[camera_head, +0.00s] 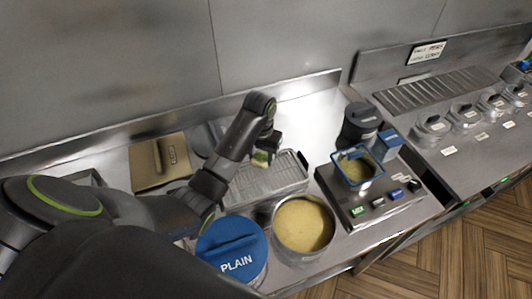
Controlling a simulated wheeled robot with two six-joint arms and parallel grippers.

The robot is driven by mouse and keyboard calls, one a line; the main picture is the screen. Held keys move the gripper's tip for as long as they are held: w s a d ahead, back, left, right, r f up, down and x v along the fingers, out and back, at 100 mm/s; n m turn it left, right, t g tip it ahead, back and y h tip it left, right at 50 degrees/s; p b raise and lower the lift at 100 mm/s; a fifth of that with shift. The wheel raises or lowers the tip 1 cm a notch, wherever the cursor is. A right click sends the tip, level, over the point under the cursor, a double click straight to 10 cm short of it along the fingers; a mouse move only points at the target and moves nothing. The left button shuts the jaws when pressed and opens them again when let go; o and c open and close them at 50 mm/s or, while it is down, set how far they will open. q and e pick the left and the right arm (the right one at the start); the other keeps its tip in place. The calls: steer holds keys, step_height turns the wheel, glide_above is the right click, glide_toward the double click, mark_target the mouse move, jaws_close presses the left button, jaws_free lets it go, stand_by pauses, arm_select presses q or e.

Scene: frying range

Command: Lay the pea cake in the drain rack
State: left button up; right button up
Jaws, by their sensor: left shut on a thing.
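My left gripper (268,143) is shut on a small green and cream piece, which looks like the pea cake (260,158). The gripper hides part of the piece. They are over the back part of the drain rack (281,184), a grey ribbed metal tray in the middle of the counter. I cannot tell whether the piece touches the rack or hangs just above it. My left forearm crosses the rack's left side and hides part of it. My right gripper is not in view.
A pot of yellow batter (303,224) and a blue-lidded PLAIN container (234,248) stand in front of the rack. A fryer unit (345,207) with a blue-rimmed basket (357,167) is to the right. A tan-lidded box (159,163) is at the left.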

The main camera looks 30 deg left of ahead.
mark_target(261, 177)
arm_select(q)
step_height(261, 177, down, 7)
steer(key=shift+s+f+b, duration=0.1)
steer(key=shift+f+b, duration=0.05)
steer(key=shift+b, duration=0.25)
steer(key=o, duration=0.8)
steer(key=shift+o, duration=0.2)
